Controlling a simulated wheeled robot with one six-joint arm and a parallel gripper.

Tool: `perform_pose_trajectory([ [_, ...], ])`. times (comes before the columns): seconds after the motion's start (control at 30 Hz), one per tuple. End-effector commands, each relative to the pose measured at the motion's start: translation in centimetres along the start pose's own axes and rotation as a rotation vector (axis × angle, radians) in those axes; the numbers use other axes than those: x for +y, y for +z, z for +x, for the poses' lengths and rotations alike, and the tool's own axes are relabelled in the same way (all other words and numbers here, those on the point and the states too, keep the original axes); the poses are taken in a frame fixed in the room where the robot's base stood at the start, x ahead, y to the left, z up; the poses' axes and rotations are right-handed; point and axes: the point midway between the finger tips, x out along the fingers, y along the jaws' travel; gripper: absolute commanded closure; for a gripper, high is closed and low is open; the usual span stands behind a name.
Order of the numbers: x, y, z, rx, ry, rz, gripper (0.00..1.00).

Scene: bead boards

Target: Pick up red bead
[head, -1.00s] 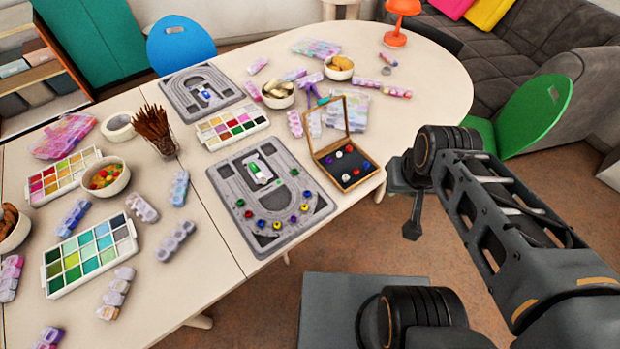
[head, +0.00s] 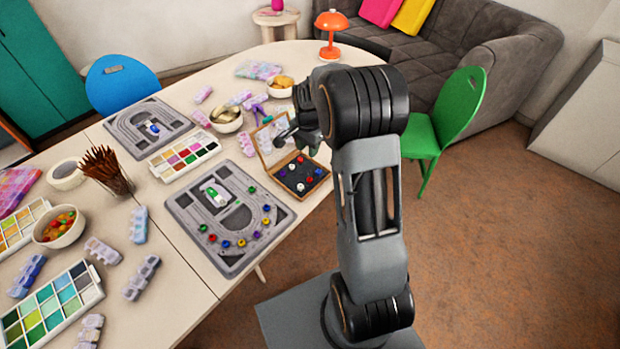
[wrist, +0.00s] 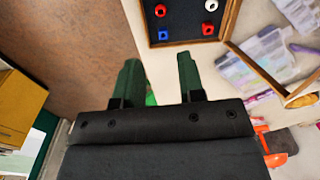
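Two red beads show in the wrist view, one (wrist: 160,10) at the top and another (wrist: 208,28) to its right. They lie on the dark lining of a small open wooden box (wrist: 190,43), with a blue bead (wrist: 164,34) and a white bead (wrist: 211,5). The box also shows in the head view (head: 275,170), where the beads are small. My gripper (wrist: 158,75) is open and empty, its two green-grey fingers apart and short of the box in the wrist picture. In the head view my gripper (head: 305,135) is above the box's far side and partly hides its lid.
A grey bead board (head: 180,205) with several coloured beads is left of the box. A paint palette (head: 155,170), bowls (head: 228,130) and clear plastic cases (head: 258,70) stand around it. A green chair (head: 462,105) and open floor are at the right.

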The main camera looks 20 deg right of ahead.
Motion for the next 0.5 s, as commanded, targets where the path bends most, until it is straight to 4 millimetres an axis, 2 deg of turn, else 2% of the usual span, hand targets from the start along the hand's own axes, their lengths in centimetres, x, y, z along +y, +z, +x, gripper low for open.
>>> perform_pose_trajectory([
  [0.2,-0.4,-1.6,3.3,-0.016,0.024,0.102,0.64],
  [0.5,-0.3,-1.6,8.7,-0.017,0.026,0.111,0.64],
])
